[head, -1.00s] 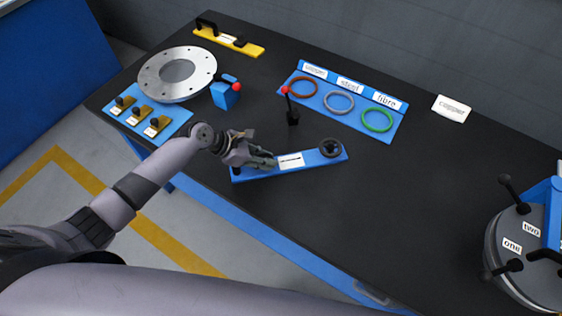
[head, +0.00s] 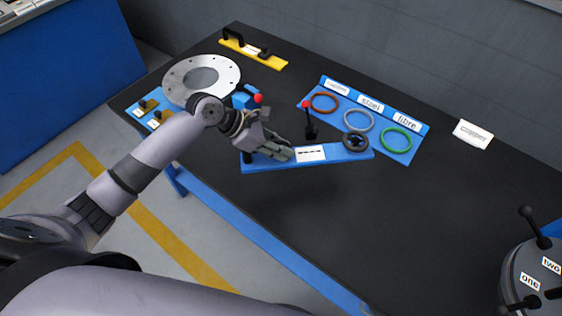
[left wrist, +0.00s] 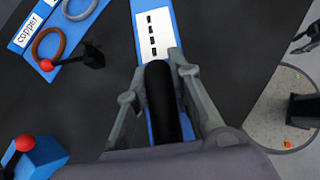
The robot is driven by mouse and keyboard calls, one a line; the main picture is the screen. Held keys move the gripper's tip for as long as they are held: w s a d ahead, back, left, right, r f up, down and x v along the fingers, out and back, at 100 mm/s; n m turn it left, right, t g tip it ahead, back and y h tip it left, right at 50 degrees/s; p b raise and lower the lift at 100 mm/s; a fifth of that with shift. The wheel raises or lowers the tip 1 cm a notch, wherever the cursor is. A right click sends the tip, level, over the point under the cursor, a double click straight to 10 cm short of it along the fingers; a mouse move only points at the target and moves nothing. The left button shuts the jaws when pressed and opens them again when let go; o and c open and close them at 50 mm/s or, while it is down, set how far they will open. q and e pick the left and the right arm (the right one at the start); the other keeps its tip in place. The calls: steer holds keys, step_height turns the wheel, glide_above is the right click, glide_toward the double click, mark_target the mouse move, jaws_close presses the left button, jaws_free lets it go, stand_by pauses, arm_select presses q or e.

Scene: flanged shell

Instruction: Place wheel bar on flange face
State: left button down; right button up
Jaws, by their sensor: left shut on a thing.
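The wheel bar (head: 348,157) is a blue bar with a black handwheel at its right end and a white label with black marks. My left gripper (head: 285,150) is shut on the black grip near the bar's left end. The left wrist view shows the gripper's fingers (left wrist: 160,95) on both sides of the black grip, with the bar (left wrist: 152,30) under it. The bar seems raised above the table; its exact height is unclear. A grey flange ring with bolt holes (head: 228,77) lies at the back left, partly hidden by my arm. My right gripper is out of view.
Behind the bar are a black lever with red knob (head: 309,122) and a blue rack (head: 326,118) of three coloured rings. A blue block (head: 241,101) stands by the flange. A round grey vessel (head: 520,262) stands at right. The middle table is clear.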

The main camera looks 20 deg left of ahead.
arm_select(q)
step_height(320, 180, up, 9)
steer(key=shift+f, duration=0.1)
steer(key=s+a+r+n+t+y+b, duration=0.1)
steer(key=s+a+r+n+b, duration=0.1)
steer(key=s, duration=0.8)
steer(key=shift+a+b, duration=0.55)
steer(key=shift+a, duration=0.65)
steer(key=shift+w+r, duration=0.1)
